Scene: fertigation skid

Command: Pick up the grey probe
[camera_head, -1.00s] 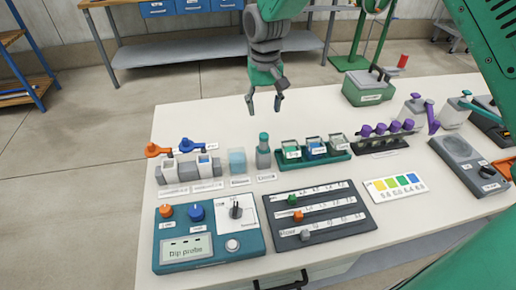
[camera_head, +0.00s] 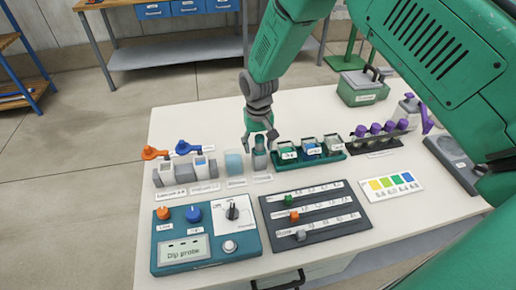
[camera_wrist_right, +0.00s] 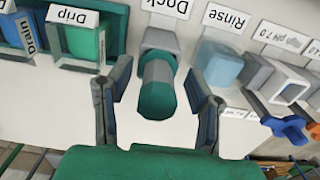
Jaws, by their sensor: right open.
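The grey probe (camera_head: 260,158) stands upright in its dock on the table. In the right wrist view the probe (camera_wrist_right: 157,88) shows a grey body and a teal cap, set in a grey holder (camera_wrist_right: 160,40) behind the label "Dock". My right gripper (camera_head: 260,146) is open just above and around the top of the probe. In the right wrist view its fingers stand on either side of the probe with gaps left, and neither visibly touches it. My left gripper is not in view.
A pale blue rinse cup (camera_head: 234,162) stands close left of the probe. A green rack of small jars (camera_head: 310,150) is close on the right. A teal control box (camera_head: 206,236) and a dark slider board (camera_head: 314,214) lie in front. Free table lies behind.

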